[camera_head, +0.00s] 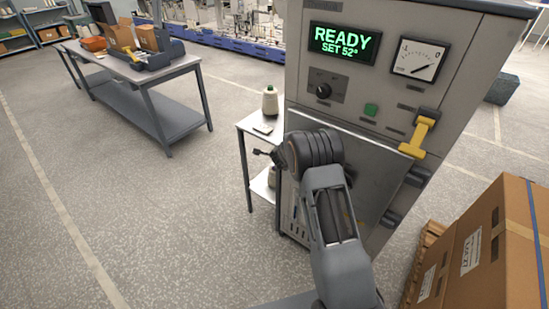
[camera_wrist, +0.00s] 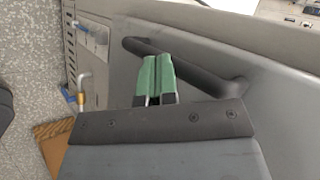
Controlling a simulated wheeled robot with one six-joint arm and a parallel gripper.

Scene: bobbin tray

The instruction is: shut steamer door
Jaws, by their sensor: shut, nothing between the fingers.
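The steamer (camera_head: 300,85) is a grey cabinet with a lit READY display, a gauge and a yellow T-shaped handle (camera_head: 425,132). Its grey door panel (camera_head: 385,172) lies below the controls, partly hidden behind my arm. I cannot tell whether it sits flush with the cabinet. In the wrist view a dark bar handle (camera_wrist: 205,68) crosses a pale grey panel. My gripper (camera_wrist: 157,62) has its green fingertips together and empty, overlapping the bar in the picture. Contact is unclear. In the head view my arm hides the fingertips.
A small side table (camera_head: 250,122) with a thread cone (camera_head: 270,102) stands left of the steamer. Cardboard boxes (camera_head: 490,250) stand close on the right. A workbench (camera_head: 150,85) is at the back left. The floor at left is clear.

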